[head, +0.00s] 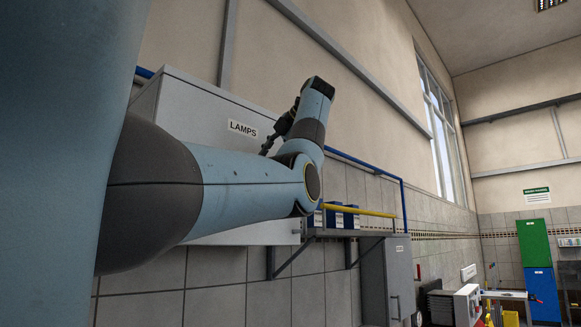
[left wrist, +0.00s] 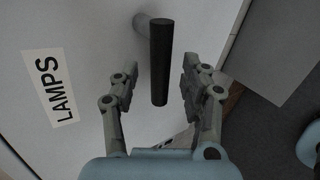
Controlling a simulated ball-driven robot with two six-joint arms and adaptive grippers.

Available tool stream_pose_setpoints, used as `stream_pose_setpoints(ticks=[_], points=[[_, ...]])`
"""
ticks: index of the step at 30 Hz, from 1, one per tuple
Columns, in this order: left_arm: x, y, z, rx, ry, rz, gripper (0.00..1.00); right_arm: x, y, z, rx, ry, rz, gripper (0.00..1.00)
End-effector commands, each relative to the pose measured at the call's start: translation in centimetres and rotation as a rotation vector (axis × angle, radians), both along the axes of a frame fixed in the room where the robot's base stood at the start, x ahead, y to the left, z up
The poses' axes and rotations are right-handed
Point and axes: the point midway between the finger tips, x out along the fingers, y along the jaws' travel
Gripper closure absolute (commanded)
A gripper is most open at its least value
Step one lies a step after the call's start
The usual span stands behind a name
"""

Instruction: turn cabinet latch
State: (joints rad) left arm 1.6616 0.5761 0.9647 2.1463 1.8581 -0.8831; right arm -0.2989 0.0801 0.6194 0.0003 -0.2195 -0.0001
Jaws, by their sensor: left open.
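The grey cabinet (head: 200,108) with a "LAMPS" label hangs on the wall behind my left arm; its door (left wrist: 75,35) fills much of the left wrist view. The latch is a black bar handle (left wrist: 161,60) on a pale round stem at the door. My left gripper (left wrist: 157,78) is open, with one finger on each side of the bar and a visible gap on both sides. In the head view my left gripper (head: 270,143) shows small and dark by the cabinet front, and the latch is hidden there. My right gripper is out of view.
A wall shelf (head: 335,233) with blue boxes (head: 341,216) stands right of the cabinet, with a yellow pipe (head: 365,211) near it. A grey locker (head: 388,280) is below. Green and blue cabinets (head: 534,242) stand far right. My arm blocks much of the left side.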

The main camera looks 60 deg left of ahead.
Motion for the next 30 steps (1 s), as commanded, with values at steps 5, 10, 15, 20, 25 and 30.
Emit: stream_pose_setpoints(ticks=[5,10,15,20,25,30], points=[[0.8,-3.5,2.4,0.0,-0.003,-0.003,0.54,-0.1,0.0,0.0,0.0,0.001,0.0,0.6],[1.3,-5.9,4.0,0.001,-0.001,-0.002,0.54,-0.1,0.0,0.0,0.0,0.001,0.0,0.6],[1.5,-6.9,4.7,0.0,0.0,-0.001,0.54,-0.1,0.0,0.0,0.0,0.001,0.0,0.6],[1.5,-7.0,4.7,0.0,-0.001,0.001,0.54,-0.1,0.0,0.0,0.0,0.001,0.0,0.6],[1.5,-7.0,4.7,0.0,0.0,0.0,0.54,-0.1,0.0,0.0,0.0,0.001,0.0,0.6],[1.5,-7.0,4.7,0.0,0.0,0.0,0.54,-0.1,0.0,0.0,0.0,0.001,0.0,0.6]])
